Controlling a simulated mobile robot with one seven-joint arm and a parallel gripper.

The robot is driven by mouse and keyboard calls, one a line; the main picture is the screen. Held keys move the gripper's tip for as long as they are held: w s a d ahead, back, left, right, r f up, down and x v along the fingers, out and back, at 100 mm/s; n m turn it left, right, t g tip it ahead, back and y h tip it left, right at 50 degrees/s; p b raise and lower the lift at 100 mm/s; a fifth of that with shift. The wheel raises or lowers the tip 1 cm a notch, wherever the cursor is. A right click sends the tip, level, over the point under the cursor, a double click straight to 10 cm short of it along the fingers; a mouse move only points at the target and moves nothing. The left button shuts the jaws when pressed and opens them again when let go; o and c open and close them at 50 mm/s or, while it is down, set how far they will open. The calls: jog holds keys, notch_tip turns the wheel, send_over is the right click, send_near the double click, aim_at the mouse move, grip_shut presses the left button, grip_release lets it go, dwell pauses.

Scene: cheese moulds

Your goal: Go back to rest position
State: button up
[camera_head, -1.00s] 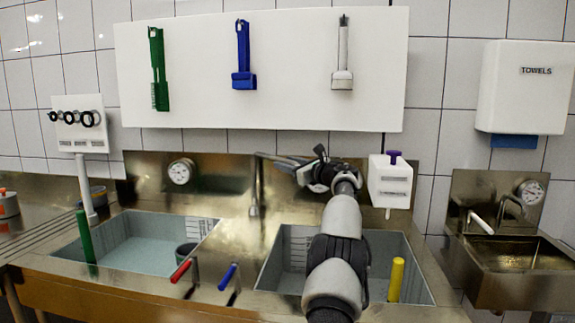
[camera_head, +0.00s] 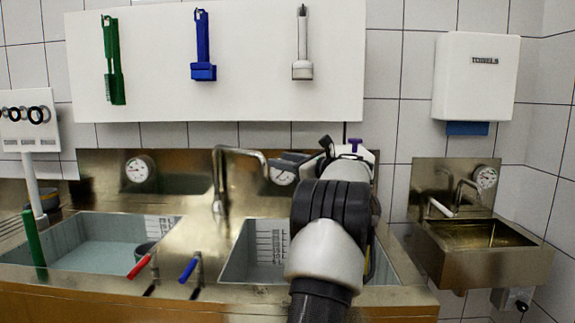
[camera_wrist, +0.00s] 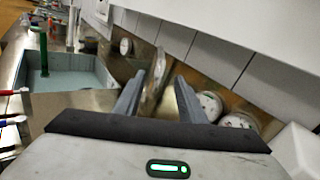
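My gripper (camera_wrist: 160,85) is open in the wrist view. Its two grey fingers stand apart, and no object is held between them. The metal tap (camera_wrist: 155,85) shows beyond the gap; I cannot tell how far off it is. In the head view my gripper (camera_head: 290,158) is small and partly hidden behind my own arm, at the backsplash to the right of the tap (camera_head: 220,180). My arm rises in front of the right basin (camera_head: 240,255) and covers much of it.
The left basin (camera_head: 100,245) holds water and a green-handled tool (camera_head: 34,238). Red (camera_head: 140,266) and blue (camera_head: 188,270) levers stand at the front edge. A white dispenser (camera_head: 365,154) is partly behind my arm. A small sink (camera_head: 480,245) stands at right.

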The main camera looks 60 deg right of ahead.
jog(key=shift+s+a, duration=0.2)
jog(key=shift+s, duration=0.75)
jog(key=shift+w, duration=0.1)
